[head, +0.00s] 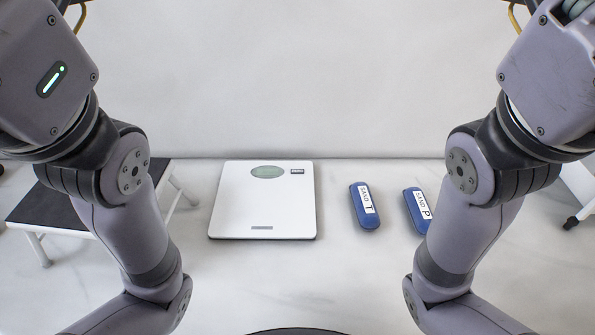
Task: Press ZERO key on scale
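A white flat scale (262,208) lies on the pale floor, left of the middle in the head view. Its oval greenish display (268,171) is near its far edge. The small dark ZERO key (297,171) sits just right of the display. Nothing covers the scale. My two arms come in from the left and right sides and bend out of the bottom of the picture. Neither gripper shows, so I cannot see whether they are open or shut.
Two blue sandbags stand right of the scale: one labelled SAND T (364,206) and one labelled SAND P (416,211), partly behind my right arm. A black-topped step stool (50,208) is at the left. A caster leg (573,222) shows at the far right. A white wall is behind.

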